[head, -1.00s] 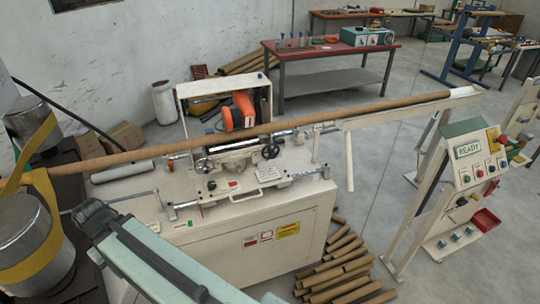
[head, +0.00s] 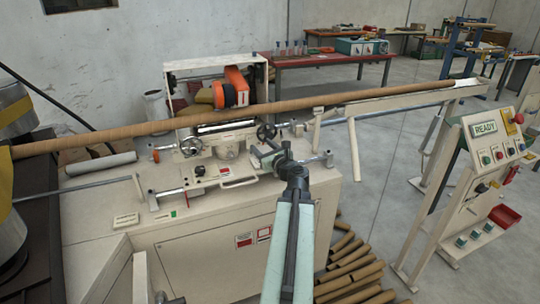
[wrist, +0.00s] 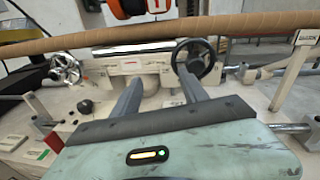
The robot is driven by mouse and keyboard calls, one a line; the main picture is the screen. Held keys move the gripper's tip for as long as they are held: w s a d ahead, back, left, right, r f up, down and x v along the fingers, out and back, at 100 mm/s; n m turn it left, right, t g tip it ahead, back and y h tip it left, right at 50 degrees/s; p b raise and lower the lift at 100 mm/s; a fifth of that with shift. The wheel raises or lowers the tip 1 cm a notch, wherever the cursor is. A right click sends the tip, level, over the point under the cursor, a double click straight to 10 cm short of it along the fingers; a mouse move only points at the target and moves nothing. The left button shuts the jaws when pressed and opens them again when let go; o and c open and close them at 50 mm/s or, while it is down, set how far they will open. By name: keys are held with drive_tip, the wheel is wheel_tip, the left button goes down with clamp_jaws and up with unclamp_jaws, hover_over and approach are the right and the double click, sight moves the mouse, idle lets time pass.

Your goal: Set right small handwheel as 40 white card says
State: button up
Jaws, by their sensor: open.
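The right small handwheel (head: 266,131) is a dark spoked wheel on the front of the cream machine, below the long brown tube. It is larger in the wrist view (wrist: 197,60), just beyond my right fingertip, which overlaps its lower left edge. My gripper (head: 268,152) is open and empty, and its fingers point at the machine in the wrist view (wrist: 159,80). I cannot tell whether either finger touches the wheel. A white card (head: 126,220) lies on the machine top at left. No number is readable on it.
A second handwheel (head: 191,146) sits to the left. The brown tube (head: 330,101) crosses above both wheels. A rail with clamps (head: 326,159) runs along the front. The control panel (head: 488,140) reads READY at right. Cut tubes (head: 352,265) lie on the floor.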

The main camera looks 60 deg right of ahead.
sight(271, 136)
drive_tip(key=s+d+m+h, duration=0.2)
drive_tip(key=s+d+m, duration=0.1)
drive_tip(key=s+d, duration=0.15)
drive_tip(key=shift+g, duration=0.3)
drive_tip(key=x, duration=0.7)
drive_tip(key=shift+w+a, duration=0.1)
drive_tip(key=shift+w, duration=0.2)
drive_tip(key=shift+r, duration=0.1)
drive_tip(key=shift+a, duration=0.1)
